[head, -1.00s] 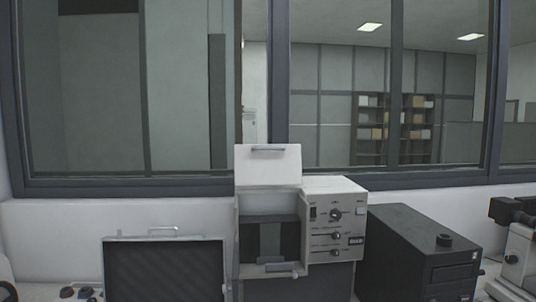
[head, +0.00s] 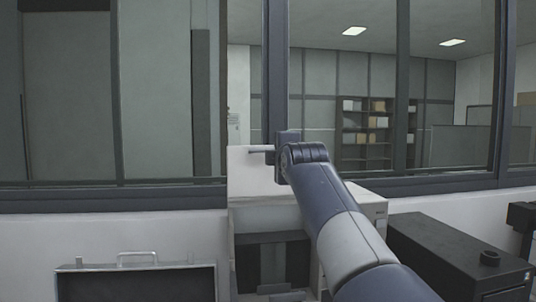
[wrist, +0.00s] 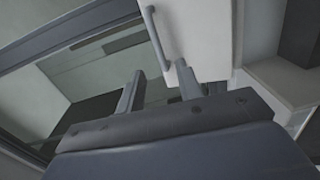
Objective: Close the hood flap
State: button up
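The white hood flap (head: 250,178) stands raised on top of the mounting press (head: 240,222) in the head view, with its opening uncovered below. My gripper (head: 277,150) is at the flap's upper right part and hides some of it. In the wrist view the flap (wrist: 200,38) is a pale panel with a grey bar handle (wrist: 154,38). My gripper (wrist: 160,80) is open, its two fingers spread and nothing between them. The handle lies just beyond the fingertips; I cannot tell whether they touch the flap.
A black box unit (head: 450,255) stands right of the press, with part of a microscope (head: 522,220) at the right edge. An open case (head: 135,280) sits left of the press. A framed window (head: 150,185) rises close behind.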

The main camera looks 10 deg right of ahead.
jog(key=w, duration=0.1)
jog(key=p, duration=0.5)
send_over(270, 170)
jog(key=s, duration=0.3)
jog(key=shift+s, duration=0.15)
grip_shut()
jog(key=shift+f, duration=0.1)
